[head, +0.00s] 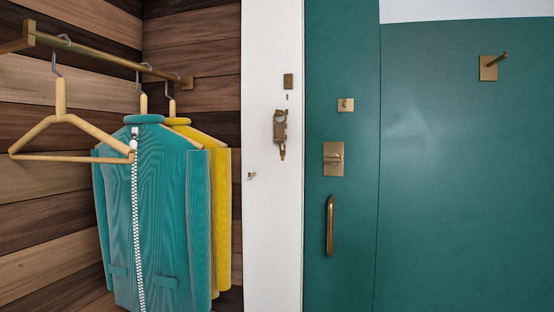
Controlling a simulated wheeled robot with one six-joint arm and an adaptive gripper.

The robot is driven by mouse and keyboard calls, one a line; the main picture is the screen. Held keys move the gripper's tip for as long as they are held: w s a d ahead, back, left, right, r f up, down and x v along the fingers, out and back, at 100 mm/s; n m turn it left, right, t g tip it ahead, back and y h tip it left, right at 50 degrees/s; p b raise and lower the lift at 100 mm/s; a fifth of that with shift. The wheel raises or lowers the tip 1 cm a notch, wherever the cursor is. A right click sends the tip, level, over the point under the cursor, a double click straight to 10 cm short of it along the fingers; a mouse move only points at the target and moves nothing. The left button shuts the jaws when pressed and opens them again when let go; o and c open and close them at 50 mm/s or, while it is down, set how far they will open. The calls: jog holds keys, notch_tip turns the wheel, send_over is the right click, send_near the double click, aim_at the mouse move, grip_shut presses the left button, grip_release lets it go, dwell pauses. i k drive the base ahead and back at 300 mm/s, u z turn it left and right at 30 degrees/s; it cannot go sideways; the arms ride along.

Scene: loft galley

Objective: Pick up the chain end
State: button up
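A bronze piece of door hardware (280,130), which looks like a door chain, hangs against the white post left of the teal door. It has a ring-like part at its top and a narrow tip (282,153) at its bottom, which may be the chain end. It is too small to make out single links. A small bronze plate (288,81) sits above it on the post. My gripper is not in view.
The teal door (340,250) carries a latch plate (333,158) and a vertical handle (330,225). A wall hook (488,68) is at upper right. At left, a rail (100,55) holds an empty hanger (60,115), a teal jacket (165,220) and a yellow garment (222,210).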

aim_at(279, 127)
jog(key=z, duration=1.6)
jog(key=i, duration=1.35)
jog(key=u, duration=3.75)
